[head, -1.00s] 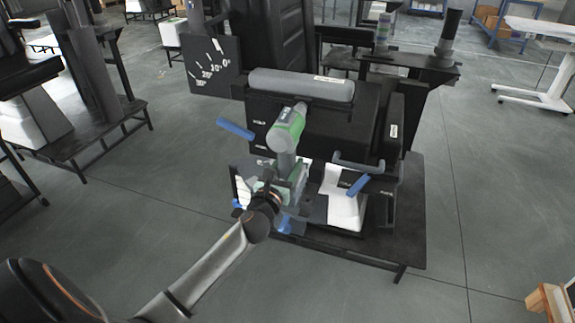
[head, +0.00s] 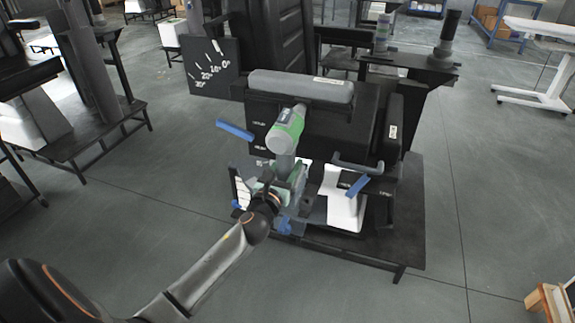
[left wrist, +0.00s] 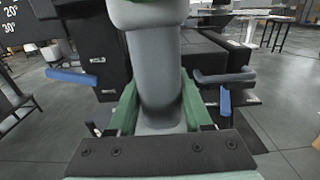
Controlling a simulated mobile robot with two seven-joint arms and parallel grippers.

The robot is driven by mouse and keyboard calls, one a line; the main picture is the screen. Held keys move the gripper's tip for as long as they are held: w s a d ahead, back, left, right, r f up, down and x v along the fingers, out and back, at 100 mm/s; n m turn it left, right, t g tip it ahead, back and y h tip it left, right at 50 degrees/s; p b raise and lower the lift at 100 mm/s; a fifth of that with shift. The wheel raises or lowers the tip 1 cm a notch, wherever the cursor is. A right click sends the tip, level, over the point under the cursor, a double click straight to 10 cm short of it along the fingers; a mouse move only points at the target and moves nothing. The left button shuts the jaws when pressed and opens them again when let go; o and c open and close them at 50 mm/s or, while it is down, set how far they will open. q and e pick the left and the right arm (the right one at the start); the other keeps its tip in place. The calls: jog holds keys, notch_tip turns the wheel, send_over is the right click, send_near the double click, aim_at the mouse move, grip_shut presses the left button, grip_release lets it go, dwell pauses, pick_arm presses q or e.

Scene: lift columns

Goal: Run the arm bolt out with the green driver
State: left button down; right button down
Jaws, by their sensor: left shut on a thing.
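The green and grey driver (head: 287,130) stands out in front of the black seat machine in the head view. My left gripper (head: 284,178) is shut on its grey grip. In the left wrist view the green fingers of my left gripper (left wrist: 158,112) lie on both sides of the driver's grey handle (left wrist: 154,65). The driver's nose points away toward the machine, and its tip is hidden behind its body. The arm bolt cannot be made out. My right gripper is not in view.
The machine has a grey roll (head: 301,86) on top, a blue lever (head: 235,130) at left and another blue lever (head: 357,185) at right. A dark angle plate (head: 213,67) stands behind left.

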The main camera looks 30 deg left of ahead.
aim_at(283, 173)
pick_arm(q)
jog(key=shift+w+a+r, duration=0.1)
jog(key=shift+w+r, duration=0.15)
jog(key=shift+w, duration=0.3)
dwell(0.9)
jog(key=shift+s+r+p, duration=0.15)
jog(key=shift+s+p, duration=0.3)
jog(key=shift+p, duration=0.05)
dwell(1.5)
jog(key=shift+s, duration=0.2)
dwell(0.5)
jog(key=shift+s+d, duration=0.1)
jog(key=shift+d, duration=0.1)
jog(key=shift+f+p+v, duration=0.2)
jog(key=shift+p+v, duration=0.3)
jog(key=shift+v, duration=1.45)
jog(key=shift+s, duration=0.45)
jog(key=shift+v, duration=2.05)
